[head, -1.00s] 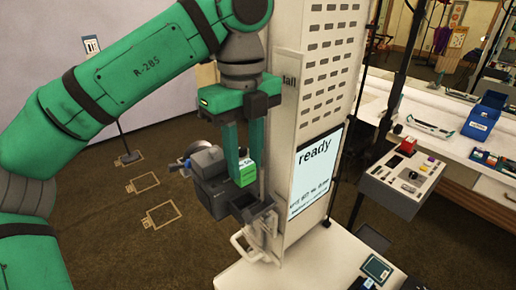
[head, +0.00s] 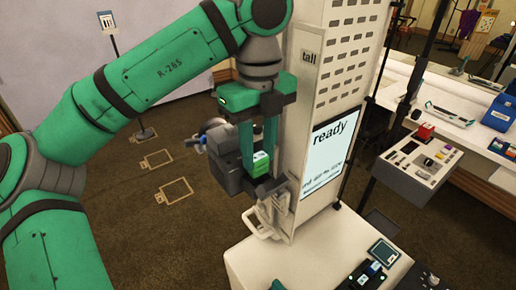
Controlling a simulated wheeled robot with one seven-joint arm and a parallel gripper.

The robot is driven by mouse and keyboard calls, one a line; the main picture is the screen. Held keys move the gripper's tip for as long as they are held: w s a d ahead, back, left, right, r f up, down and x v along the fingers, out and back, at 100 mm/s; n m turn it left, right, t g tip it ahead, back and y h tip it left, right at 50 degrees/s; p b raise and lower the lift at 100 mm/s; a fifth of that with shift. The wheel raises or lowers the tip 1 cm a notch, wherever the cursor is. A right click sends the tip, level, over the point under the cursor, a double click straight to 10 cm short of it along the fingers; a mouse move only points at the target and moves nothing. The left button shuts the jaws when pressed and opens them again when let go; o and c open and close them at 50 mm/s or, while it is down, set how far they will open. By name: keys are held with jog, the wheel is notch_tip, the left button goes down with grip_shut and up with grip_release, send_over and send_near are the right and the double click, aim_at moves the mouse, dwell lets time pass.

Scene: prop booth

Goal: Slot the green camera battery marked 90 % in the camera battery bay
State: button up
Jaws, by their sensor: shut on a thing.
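My gripper (head: 260,160) points down with its two green fingers shut on a green battery (head: 262,166). The battery has a pale label on top; I cannot read its mark at this size. It is held at the dark grey camera (head: 226,163), beside the camera's body and above its right side. The opening of the battery bay is not clearly visible here, and I cannot tell whether the battery's lower end is inside it. The camera is held by a grey bracket (head: 281,200) on the white column.
The white column (head: 335,95) with a screen reading "ready" (head: 328,151) stands just right of my gripper. A white handle (head: 262,222) juts below. A white tabletop (head: 290,258) holds small devices at front. A control panel (head: 418,160) and bench are at right.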

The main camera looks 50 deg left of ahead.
jog(key=shift+f, duration=0.55)
dwell(1.1)
jog(key=shift+f, duration=0.6)
jog(key=shift+f, duration=0.4)
jog(key=shift+f, duration=0.35)
dwell(0.5)
jog(key=o, duration=1.2)
jog(key=shift+c, duration=0.2)
